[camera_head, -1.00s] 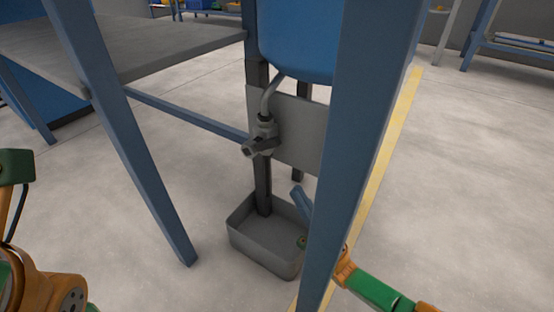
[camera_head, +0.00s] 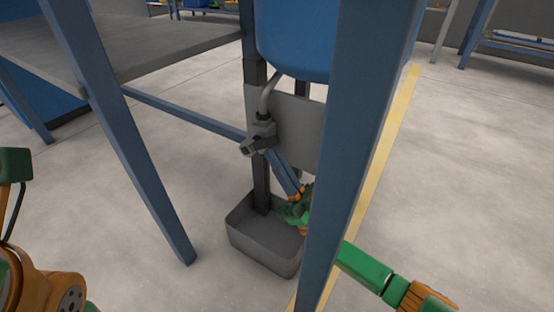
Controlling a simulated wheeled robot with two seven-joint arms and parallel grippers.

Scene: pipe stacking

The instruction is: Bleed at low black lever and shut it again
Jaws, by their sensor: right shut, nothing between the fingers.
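The drain valve (camera_head: 263,128) sits at the end of a bent grey pipe under the blue tank. Its low dark lever (camera_head: 258,143) is at the front of the valve, beside the grey spout (camera_head: 246,149). My right gripper (camera_head: 270,155) is shut and empty, its blue fingers slanting up to the left with their tips at or just below the lever. I cannot tell whether they touch it. A grey catch tray (camera_head: 252,246) stands on the floor below the valve. My left gripper is out of view; only part of my left arm shows at the left edge.
A blue frame post (camera_head: 350,140) stands in front of my right arm and hides part of it. Another blue leg (camera_head: 150,180) slants down at left. A grey plate (camera_head: 300,130) is behind the valve, and the blue tank (camera_head: 295,45) hangs above. Open floor lies at right.

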